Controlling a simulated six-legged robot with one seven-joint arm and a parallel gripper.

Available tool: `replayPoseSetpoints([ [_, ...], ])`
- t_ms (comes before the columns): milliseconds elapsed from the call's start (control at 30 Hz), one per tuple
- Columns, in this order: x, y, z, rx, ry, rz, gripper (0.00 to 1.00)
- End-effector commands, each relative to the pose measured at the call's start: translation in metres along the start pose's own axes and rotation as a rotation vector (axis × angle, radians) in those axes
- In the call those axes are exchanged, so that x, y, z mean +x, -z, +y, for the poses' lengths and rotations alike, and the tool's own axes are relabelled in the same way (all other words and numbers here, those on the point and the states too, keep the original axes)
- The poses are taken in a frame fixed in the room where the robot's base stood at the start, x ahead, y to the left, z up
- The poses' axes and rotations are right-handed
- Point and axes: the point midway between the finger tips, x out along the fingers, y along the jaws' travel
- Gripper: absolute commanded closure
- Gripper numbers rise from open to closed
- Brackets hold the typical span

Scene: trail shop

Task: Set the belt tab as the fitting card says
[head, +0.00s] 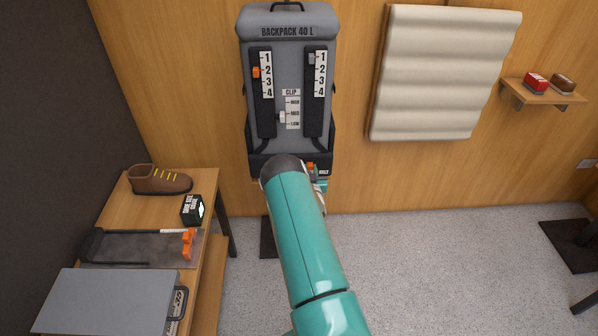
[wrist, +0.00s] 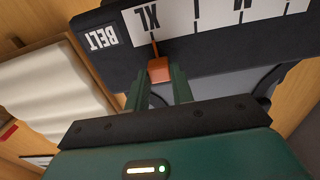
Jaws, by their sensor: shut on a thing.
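The grey backpack (head: 287,90) hangs on the wooden wall. Its belt (head: 262,163) runs along the bottom, mostly behind my arm in the head view. In the wrist view the belt scale (wrist: 215,22) appears upside down, with XL at the left and other letters cut off at the top. The orange belt tab (wrist: 159,69) sits below the XL mark, its thin pointer reaching the XL letters. My gripper (wrist: 162,84) is shut on the tab, a green finger at each side. A bit of orange also shows in the head view (head: 310,165). I see no readable fitting card.
The left strap slider (head: 256,72) is at 2, the right one (head: 312,58) near 1. The clip knob (head: 283,117) is by MID. A bench (head: 212,200) with a boot (head: 160,180) and measuring device stands left. A cream pad (head: 440,72) hangs right.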

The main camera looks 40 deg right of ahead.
Motion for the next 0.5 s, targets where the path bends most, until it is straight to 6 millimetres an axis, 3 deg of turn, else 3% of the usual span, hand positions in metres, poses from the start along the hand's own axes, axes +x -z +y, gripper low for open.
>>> replayPoseSetpoints([
  [367,-0.0005,-0.0008,0.007,-0.001,-0.004,-0.002,1.0],
  [400,-0.0005,-0.0008,0.0074,-0.001,-0.004,-0.002,0.75],
  [500,-0.0005,-0.0008,0.0071,-0.001,-0.004,-0.002,0.55],
])
